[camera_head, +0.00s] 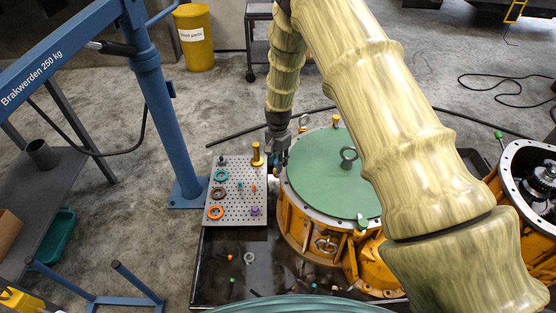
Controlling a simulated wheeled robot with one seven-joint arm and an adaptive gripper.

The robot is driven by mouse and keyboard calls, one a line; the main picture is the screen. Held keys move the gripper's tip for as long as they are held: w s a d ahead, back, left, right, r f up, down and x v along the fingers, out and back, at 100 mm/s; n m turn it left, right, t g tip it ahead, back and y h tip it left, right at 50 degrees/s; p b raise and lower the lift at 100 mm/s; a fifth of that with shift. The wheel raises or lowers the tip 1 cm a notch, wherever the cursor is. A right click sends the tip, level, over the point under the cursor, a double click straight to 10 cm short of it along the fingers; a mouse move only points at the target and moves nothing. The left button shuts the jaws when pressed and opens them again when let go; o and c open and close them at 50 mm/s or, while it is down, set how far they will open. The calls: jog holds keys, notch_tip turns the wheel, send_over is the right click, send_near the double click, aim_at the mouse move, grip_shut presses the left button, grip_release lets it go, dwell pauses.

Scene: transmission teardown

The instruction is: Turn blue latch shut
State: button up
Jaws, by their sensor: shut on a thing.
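My gripper (277,152) is small and dark in the head view, pointing down at the left edge of the orange housing (292,222). It is shut on a small part there that looks to be the blue latch, mostly hidden by the fingers. Its turn angle cannot be made out.
A perforated tray (237,215) with rings and small parts stands just left of my gripper. A second orange housing (515,190) stands at the right. A blue hoist post (170,120) rises at the left. Small loose parts lie on the dark bench top (215,265).

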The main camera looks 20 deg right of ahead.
jog(key=shift+r, duration=0.1)
jog(key=n+p, duration=0.3)
jog(key=n, duration=0.1)
jog(key=shift+r, duration=0.1)
jog(key=n+p, duration=0.2)
jog(key=n, duration=0.2)
jog(key=shift+n, duration=0.4)
jog(key=n+p, duration=0.1)
jog(key=n, duration=0.3)
jog(key=n+p, duration=0.1)
jog(key=n, duration=0.3)
jog(key=shift+n, duration=0.6)
jog(key=o, duration=1)
